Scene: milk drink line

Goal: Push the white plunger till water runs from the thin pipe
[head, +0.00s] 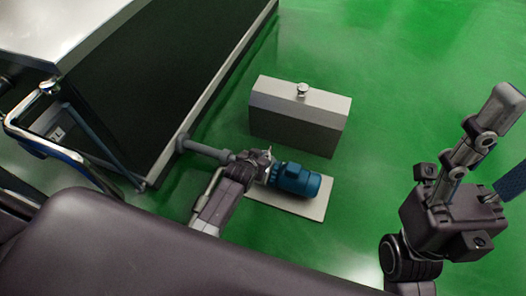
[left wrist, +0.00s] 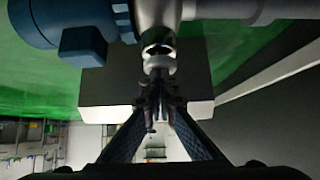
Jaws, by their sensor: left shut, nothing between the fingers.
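My left gripper (head: 261,162) reaches in from the lower left to the pump by the blue motor (head: 294,179). In the left wrist view, its fingertips (left wrist: 157,91) are together and empty. They lie just below a pale, stubby piece (left wrist: 158,64) on the metal pump body (left wrist: 158,14), which looks like the plunger. I cannot tell whether the fingertips touch it. A thin pale pipe (head: 207,187) stands left of my gripper. I see no water running from it. My gripper hides part of the pump in the head view.
The motor rests on a pale base plate (head: 302,206). Behind it stands a grey box (head: 293,127) with a metal knob (head: 302,90) on top. A large dark cabinet (head: 150,90) stands at the left. Part of my right arm is at the right. Green floor beyond is clear.

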